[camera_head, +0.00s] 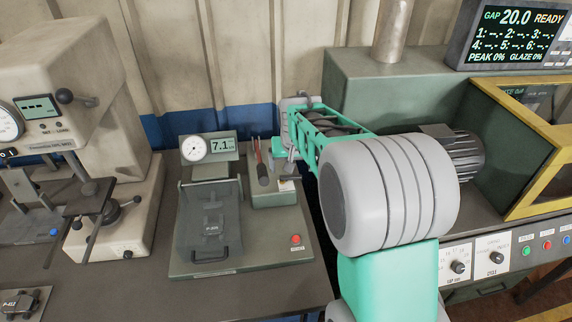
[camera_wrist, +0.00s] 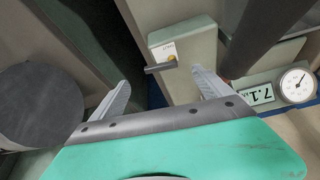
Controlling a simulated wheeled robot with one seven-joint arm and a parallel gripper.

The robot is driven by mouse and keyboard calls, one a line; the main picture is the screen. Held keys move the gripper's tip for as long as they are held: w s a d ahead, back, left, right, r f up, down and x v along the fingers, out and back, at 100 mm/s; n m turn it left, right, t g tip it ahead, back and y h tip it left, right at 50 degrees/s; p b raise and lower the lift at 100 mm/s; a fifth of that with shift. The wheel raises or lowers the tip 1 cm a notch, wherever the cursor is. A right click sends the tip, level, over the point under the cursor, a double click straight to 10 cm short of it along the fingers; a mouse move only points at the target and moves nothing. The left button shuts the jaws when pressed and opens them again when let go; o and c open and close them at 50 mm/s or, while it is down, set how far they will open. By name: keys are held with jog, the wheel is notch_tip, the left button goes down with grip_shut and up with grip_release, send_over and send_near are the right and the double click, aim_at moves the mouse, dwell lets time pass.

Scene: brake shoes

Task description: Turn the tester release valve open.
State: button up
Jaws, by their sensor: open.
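The release valve (camera_wrist: 160,67) shows in the wrist view as a short dark lever on a brass stem, beside a white label on a grey-green block. The lever lies crosswise, pointing left from the stem. My gripper (camera_wrist: 160,78) is open, with one pale finger to each side of the lever and no visible contact. In the head view my gripper (camera_head: 284,155) is over the right side of the tester (camera_head: 250,262), near the block (camera_head: 272,200) with the white label. The tester's display (camera_head: 220,146) reads 7.1.
A dark pump handle (camera_head: 262,172) rises from the block, close to my gripper. A dial gauge (camera_head: 194,149) and a clear guard (camera_head: 208,225) stand to the left. A red button (camera_head: 295,239) is at the tester's front right. A press-like machine (camera_head: 75,95) stands further left.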

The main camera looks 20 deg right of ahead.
aim_at(291, 175)
jog(key=x, duration=0.4)
jog(key=w+p+x, duration=0.1)
jog(key=x, duration=0.3)
jog(key=shift+d+r+p, duration=0.1)
jog(key=shift+d+p, duration=0.05)
jog(key=shift+p, duration=0.15)
jog(key=shift+s, duration=0.1)
jog(key=shift+c, duration=0.2)
jog(key=c, duration=1.3)
jog(key=shift+d+n+b, duration=0.1)
jog(key=shift+n+b, duration=0.4)
jog(key=shift+b, duration=0.05)
jog(key=shift+y, duration=0.3)
jog(key=o, duration=1.3)
jog(key=shift+o, duration=0.2)
